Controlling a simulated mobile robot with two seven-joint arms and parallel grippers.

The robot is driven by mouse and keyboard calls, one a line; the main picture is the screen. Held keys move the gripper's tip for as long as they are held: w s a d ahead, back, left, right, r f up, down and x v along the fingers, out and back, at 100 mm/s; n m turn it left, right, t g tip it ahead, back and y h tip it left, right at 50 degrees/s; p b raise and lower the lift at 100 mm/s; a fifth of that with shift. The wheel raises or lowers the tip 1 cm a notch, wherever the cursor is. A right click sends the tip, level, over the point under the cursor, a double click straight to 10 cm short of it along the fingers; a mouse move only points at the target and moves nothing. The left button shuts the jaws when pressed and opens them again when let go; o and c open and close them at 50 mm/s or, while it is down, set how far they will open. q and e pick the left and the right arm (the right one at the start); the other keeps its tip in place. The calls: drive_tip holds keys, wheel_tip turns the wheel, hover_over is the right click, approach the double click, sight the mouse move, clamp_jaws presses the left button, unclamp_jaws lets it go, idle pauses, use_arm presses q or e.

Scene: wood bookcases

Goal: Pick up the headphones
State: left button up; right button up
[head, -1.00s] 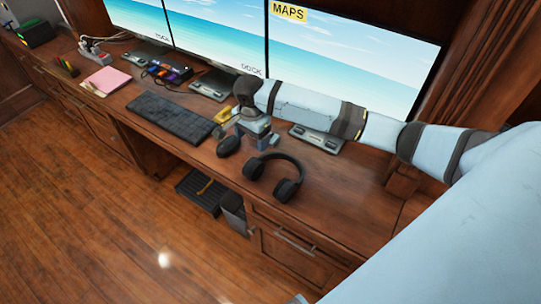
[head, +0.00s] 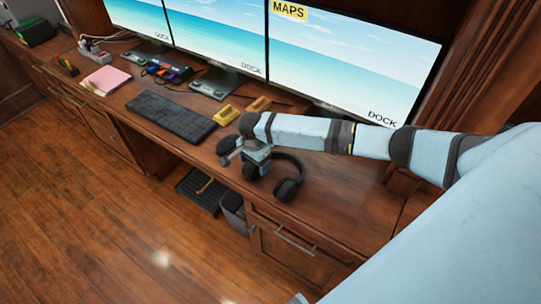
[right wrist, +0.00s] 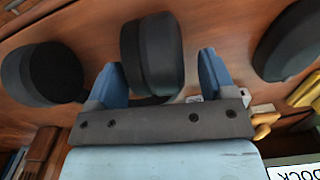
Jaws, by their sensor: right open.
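The black headphones (head: 288,188) lie on the wooden desk, partly behind my right gripper in the head view. My right gripper (head: 246,160) is open and low over the left ear cup. In the right wrist view, one dark ear cup (right wrist: 152,52) sits between the two blue fingers of the right gripper (right wrist: 159,62). I cannot tell whether the fingers touch it. The other ear cup (right wrist: 42,74) is outside the fingers at the left. My left gripper is not in view.
The dark mouse (head: 225,145) is just left of my right gripper; it also shows at the right of the wrist view (right wrist: 290,42). A black keyboard (head: 172,116), yellow items (head: 228,115) and monitors (head: 352,65) stand beyond. The desk right of the headphones (head: 345,200) is clear.

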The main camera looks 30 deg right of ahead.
drive_tip(key=shift+f, duration=0.3)
drive_tip(key=c, duration=1.1)
